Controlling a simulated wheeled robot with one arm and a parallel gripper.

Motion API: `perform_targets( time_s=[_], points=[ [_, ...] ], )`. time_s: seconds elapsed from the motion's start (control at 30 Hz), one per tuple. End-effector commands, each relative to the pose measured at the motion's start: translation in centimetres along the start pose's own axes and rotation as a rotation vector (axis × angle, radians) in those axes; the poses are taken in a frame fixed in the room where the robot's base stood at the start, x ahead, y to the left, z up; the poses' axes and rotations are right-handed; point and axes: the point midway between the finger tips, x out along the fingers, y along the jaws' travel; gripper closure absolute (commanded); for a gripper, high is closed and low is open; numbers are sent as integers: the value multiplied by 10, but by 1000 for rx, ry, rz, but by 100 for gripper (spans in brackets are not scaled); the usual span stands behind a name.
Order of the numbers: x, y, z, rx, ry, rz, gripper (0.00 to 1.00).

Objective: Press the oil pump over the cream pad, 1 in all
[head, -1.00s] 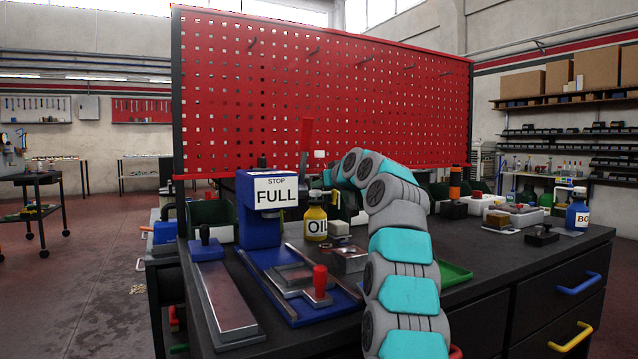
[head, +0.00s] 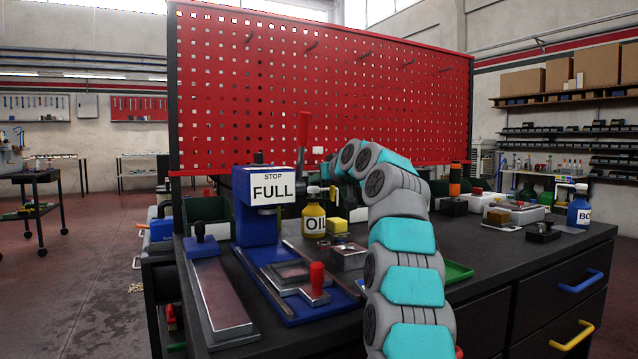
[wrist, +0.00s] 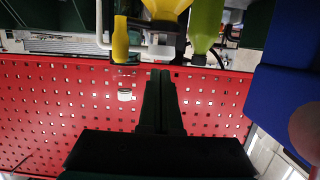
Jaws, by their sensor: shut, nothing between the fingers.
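The oil pump is a yellow bottle labelled OIL (head: 314,219) with a dark pump top, upright on the bench right of the blue press. In the head view my arm arches behind the bottle's right side, and the fingertips cannot be made out. In the wrist view my gripper (wrist: 160,76) is shut and empty. A yellow bottle body (wrist: 166,8) shows at the top edge, beyond the fingertips, with a yellow nozzle (wrist: 120,40) to its left.
The blue press (head: 256,225) with a FULL sign and red lever stands left. Metal fixtures and a red-handled clamp (head: 317,282) lie in front. A green bottle (wrist: 207,25) shows in the wrist view. A red pegboard (head: 320,90) rises behind.

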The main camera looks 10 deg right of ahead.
Motion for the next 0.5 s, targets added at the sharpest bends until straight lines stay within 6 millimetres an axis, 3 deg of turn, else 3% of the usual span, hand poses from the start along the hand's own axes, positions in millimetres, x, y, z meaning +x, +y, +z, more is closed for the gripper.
perform_targets(
  time_s=[0.07,0.13,0.5],
  points=[
    [-13,-6,-22,-2,4,0,100],
    [-21,-6,-14,-1,6,1,100],
    [-67,-5,-13,1,3,0,100]
  ],
)
